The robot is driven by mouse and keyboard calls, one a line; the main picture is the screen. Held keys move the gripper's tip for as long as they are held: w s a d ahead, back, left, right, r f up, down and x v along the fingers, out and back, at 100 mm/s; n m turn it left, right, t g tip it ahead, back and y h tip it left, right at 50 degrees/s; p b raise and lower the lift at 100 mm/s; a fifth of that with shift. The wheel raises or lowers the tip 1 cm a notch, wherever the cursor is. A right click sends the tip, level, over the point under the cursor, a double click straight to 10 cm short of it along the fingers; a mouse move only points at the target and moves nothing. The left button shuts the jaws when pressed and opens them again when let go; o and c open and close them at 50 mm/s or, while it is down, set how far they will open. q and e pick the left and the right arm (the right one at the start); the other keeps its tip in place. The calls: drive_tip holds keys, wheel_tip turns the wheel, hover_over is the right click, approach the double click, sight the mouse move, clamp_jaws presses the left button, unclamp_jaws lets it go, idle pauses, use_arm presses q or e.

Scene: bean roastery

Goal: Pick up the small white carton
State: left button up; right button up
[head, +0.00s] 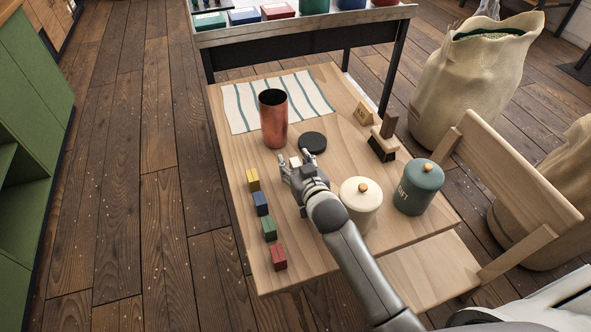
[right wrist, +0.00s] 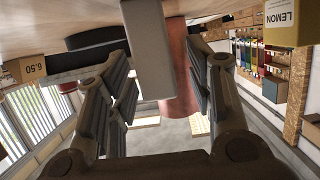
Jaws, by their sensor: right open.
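The small white carton (head: 295,162) stands on the wooden table, mostly hidden in the head view by my right gripper (head: 296,167). In the right wrist view the carton (right wrist: 148,50) hangs upside down as a pale grey block between the two spread fingers of my right gripper (right wrist: 158,92). The fingers are open, with a visible gap to the carton on the right side; contact on the left side I cannot tell. My left gripper is not in view.
Yellow (head: 253,180), blue (head: 261,203), green (head: 268,229) and red (head: 278,257) cartons line the left edge. A cream canister (head: 361,203) and a teal canister (head: 418,187) stand right. A brush (head: 383,146) is behind.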

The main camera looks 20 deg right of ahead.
sight(295, 162)
drive_tip(key=c, duration=0.9)
drive_tip(key=shift+c, duration=0.2)
drive_tip(key=shift+r, duration=0.45)
wheel_tip(295, 162, up, 2)
drive_tip(key=shift+r, duration=0.25)
drive_tip(key=s+d+r, duration=0.2)
drive_tip(key=s+r, duration=0.7)
drive_tip(key=s, duration=0.5)
drive_tip(key=shift+d+r+p, duration=0.15)
drive_tip(key=shift+r+p, duration=0.15)
drive_tip(key=shift+r, duration=0.05)
drive_tip(key=shift+w, duration=0.15)
